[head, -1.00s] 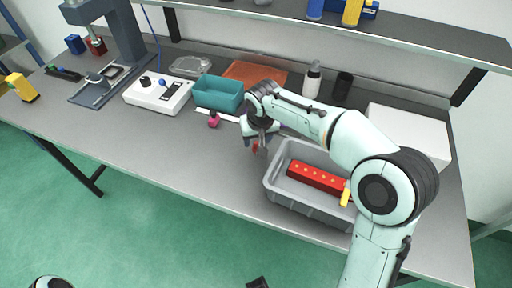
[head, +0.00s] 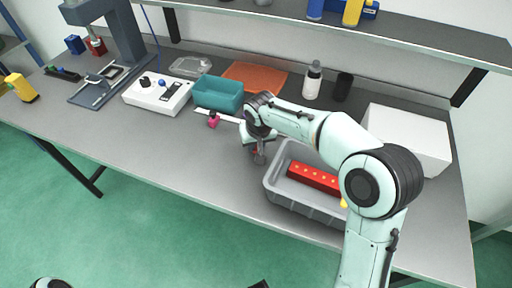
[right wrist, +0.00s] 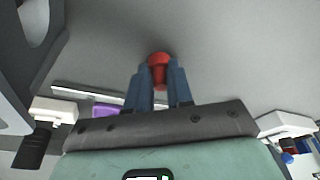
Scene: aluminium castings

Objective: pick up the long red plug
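The red plug (right wrist: 158,62) shows between the two blue fingertips of my right gripper (right wrist: 159,77) in the right wrist view. The fingers lie against both its sides, and its wider red end shows past the tips. In the head view, my right gripper (head: 259,157) points down over the bench, just left of the grey crate. Only a small bit of the plug (head: 255,152) shows there, mostly hidden by the fingers. I cannot tell whether the plug touches the bench.
The grey crate (head: 290,204) holds a red block (head: 313,178) with yellow dots. A pink object (head: 213,120), a teal bin (head: 217,95) and a white control box (head: 157,94) stand to the left. A white box (head: 408,138) and bottle (head: 313,82) stand behind. The front left bench is clear.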

